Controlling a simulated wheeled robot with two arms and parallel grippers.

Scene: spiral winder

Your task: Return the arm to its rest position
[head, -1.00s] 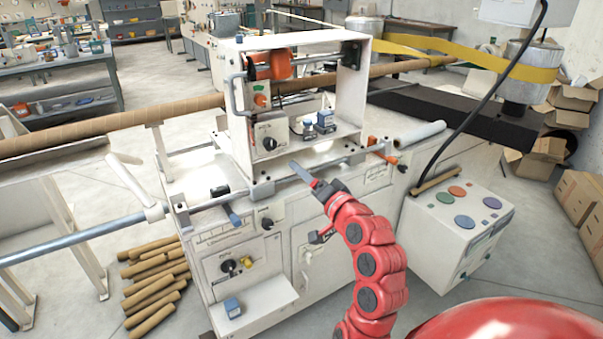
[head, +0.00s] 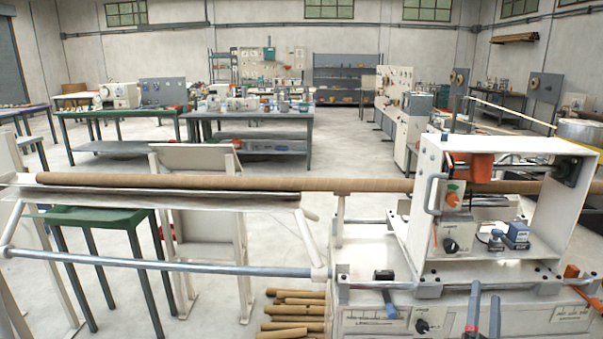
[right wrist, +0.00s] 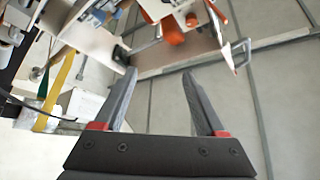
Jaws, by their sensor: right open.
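My right gripper (head: 484,300) shows at the bottom edge of the head view, with its two grey fingers pointing up in front of the winder. The rest of the right arm is out of the picture. In the right wrist view the same gripper (right wrist: 158,85) is open, its fingers wide apart with nothing between them. The spiral winder (head: 428,170) stands on the right of the head view, with a white frame, an orange part and a knob panel. My left gripper is not in view.
A long brown cardboard tube (head: 230,183) runs through the winder to the left. A steel bar (head: 180,266) juts out below it. Cut tubes (head: 290,312) lie on the floor. An orange-handled lever (head: 572,272) sits at the winder's right. Work benches (head: 250,130) stand behind.

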